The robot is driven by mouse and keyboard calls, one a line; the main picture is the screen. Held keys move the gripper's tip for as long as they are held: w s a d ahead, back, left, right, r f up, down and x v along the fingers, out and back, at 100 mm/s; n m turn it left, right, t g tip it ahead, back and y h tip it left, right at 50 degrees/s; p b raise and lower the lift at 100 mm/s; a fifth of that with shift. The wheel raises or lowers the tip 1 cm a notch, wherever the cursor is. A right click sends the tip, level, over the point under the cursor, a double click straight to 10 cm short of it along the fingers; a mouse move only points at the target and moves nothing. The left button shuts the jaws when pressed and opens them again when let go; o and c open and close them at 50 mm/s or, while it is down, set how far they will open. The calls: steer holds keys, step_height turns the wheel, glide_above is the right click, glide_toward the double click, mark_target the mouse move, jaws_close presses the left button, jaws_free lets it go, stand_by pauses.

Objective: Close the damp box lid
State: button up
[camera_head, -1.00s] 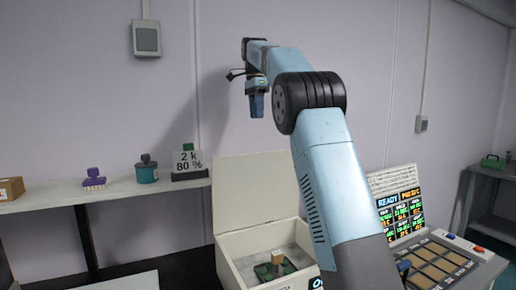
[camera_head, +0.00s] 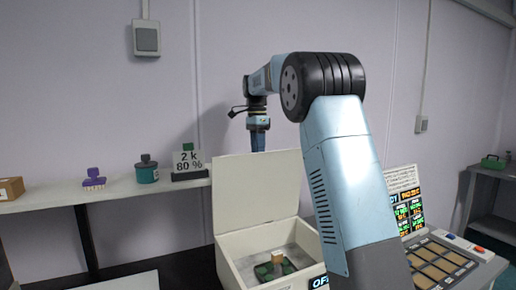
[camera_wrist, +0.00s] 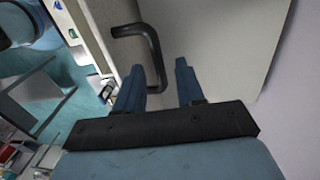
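The cream damp box (camera_head: 237,270) stands in the lower middle of the head view, with its lid (camera_head: 257,190) raised open at the back. A green item with a tan block (camera_head: 277,262) sits inside. My gripper (camera_head: 258,150) points down at the lid's top edge; in this view I cannot tell whether it touches. In the wrist view my gripper (camera_wrist: 158,66) has its two blue fingers apart. A black bent handle (camera_wrist: 150,45) on a pale panel shows ahead, its lower end between the fingers in the picture. I cannot tell the depth between them.
A shelf (camera_head: 120,192) at left holds a purple stamp-like item (camera_head: 94,180), a teal jar (camera_head: 147,171) and a sign (camera_head: 188,160). A console (camera_head: 437,262) with a display stands right of the box. The wall is close behind the lid.

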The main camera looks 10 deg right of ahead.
steer(key=shift+f, duration=0.15)
jaws_close()
stand_by(0.4)
